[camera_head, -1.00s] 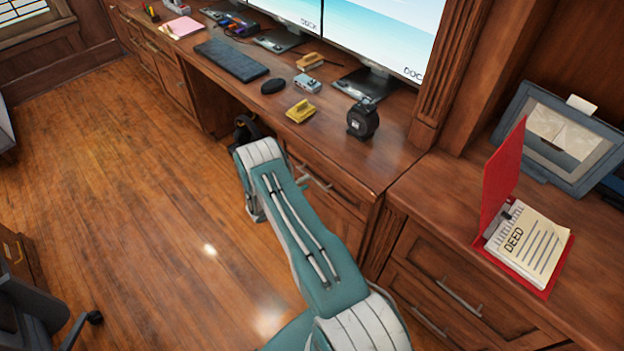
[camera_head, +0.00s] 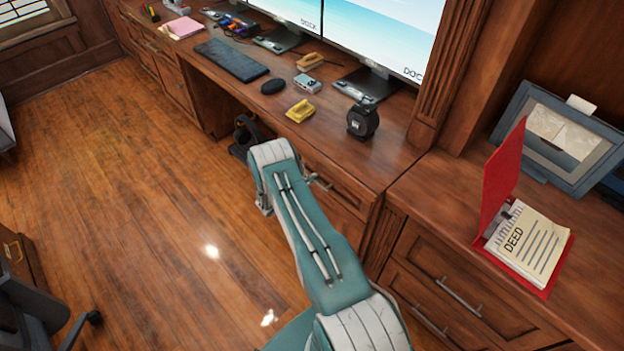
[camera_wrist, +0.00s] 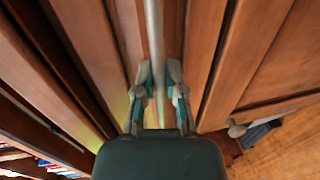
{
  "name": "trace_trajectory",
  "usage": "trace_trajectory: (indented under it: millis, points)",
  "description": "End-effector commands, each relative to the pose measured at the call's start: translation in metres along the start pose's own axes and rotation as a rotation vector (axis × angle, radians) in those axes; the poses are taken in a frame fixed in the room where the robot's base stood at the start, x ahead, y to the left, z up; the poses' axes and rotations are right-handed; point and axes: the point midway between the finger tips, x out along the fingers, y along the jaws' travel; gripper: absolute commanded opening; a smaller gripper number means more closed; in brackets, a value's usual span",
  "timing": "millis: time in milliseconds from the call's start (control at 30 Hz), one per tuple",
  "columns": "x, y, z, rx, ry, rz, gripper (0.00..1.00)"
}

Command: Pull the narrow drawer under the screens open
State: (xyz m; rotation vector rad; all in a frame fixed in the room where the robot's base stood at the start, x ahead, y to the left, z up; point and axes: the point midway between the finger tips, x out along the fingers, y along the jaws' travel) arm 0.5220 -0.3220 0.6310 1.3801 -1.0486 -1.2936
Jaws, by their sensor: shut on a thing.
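The wooden drawer front (camera_head: 345,192) lies below the desktop, under the right-hand screen (camera_head: 385,35). Its metal handle (camera_head: 323,184) shows only in part beside my arm in the head view. In the wrist view the handle (camera_wrist: 154,35) is a pale bar running between the fingers of my gripper (camera_wrist: 159,82), which is shut on it. The head view hides my gripper behind my arm. I cannot tell from these frames whether the drawer stands out from the desk.
On the desktop are a black tape measure (camera_head: 363,121), a yellow object (camera_head: 300,111), a mouse (camera_head: 273,86) and a keyboard (camera_head: 231,60). The floor (camera_head: 130,200) at left is open, with a dark chair (camera_head: 30,310) at the lower left.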

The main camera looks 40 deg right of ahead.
Motion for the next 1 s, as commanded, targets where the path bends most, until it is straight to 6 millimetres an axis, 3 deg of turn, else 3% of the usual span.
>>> trace_trajectory:
  millis: [167,367,1000]
  points:
    - [-0.012,-0.005,0.001,-0.004,0.002,-0.005,0.00]
    - [-0.053,-0.014,0.000,-0.009,0.006,-0.008,0.00]
    - [-0.268,-0.058,0.002,-0.009,0.007,-0.008,0.00]
